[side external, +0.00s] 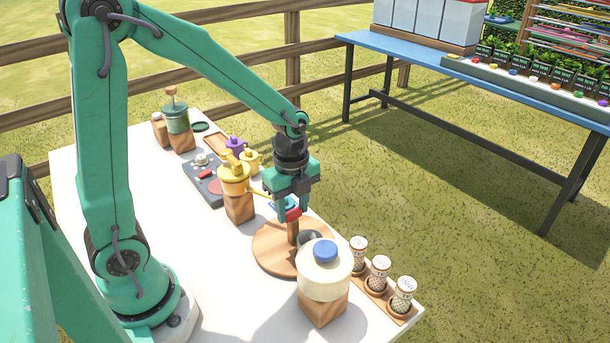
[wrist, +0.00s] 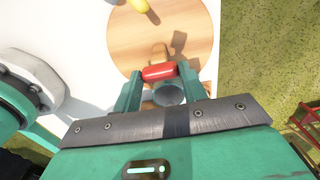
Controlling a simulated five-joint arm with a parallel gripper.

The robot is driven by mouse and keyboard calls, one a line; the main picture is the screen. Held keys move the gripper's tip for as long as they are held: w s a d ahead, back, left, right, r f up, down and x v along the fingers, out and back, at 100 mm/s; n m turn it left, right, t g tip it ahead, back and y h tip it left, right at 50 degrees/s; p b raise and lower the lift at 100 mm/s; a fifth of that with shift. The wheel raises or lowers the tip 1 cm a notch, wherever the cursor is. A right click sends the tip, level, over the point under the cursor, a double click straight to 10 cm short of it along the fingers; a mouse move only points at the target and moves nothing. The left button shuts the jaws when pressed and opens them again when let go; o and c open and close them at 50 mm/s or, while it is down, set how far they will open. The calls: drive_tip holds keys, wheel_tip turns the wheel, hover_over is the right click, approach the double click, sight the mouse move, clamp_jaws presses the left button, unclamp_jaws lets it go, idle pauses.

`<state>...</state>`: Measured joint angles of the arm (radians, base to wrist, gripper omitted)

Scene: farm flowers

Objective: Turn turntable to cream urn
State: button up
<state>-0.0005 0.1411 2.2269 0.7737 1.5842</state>
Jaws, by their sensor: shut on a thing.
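The turntable (side external: 268,257) is a round wooden disc on the white table; it also shows in the wrist view (wrist: 198,42). A wooden post (side external: 293,232) stands on it with a red handle (side external: 291,214) on top. My gripper (side external: 291,208) points down and is shut on the red handle, which shows between the fingers in the wrist view (wrist: 159,71). A grey cup (wrist: 168,95) is by the post, partly hidden by my gripper. The cream urn (side external: 323,272), with a blue lid, stands on a wooden block at the disc's near right, partly covering it.
A yellow urn (side external: 233,181) on a wooden block stands left of the turntable. Patterned cones or shakers (side external: 378,270) stand in a wooden rack at the right edge. A control panel (side external: 204,180) and a green-topped grinder (side external: 176,120) are farther back. The table's front is clear.

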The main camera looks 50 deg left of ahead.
drive_tip(key=o, duration=1.4)
drive_tip(key=shift+r, duration=0.1)
drive_tip(key=shift+r, duration=3.85)
drive_tip(key=s+r+n+t, duration=0.2)
drive_tip(key=s+n, duration=0.1)
drive_tip(key=n, duration=0.3)
drive_tip(key=s+r+n+t, duration=0.1)
drive_tip(key=s+r+n, duration=0.1)
drive_tip(key=s+n, duration=0.2)
drive_tip(key=s+r+n+t, duration=0.2)
drive_tip(key=s+r+n, duration=0.1)
drive_tip(key=n, duration=0.5)
drive_tip(key=shift+s+t, duration=0.3)
drive_tip(key=shift+s, duration=0.25)
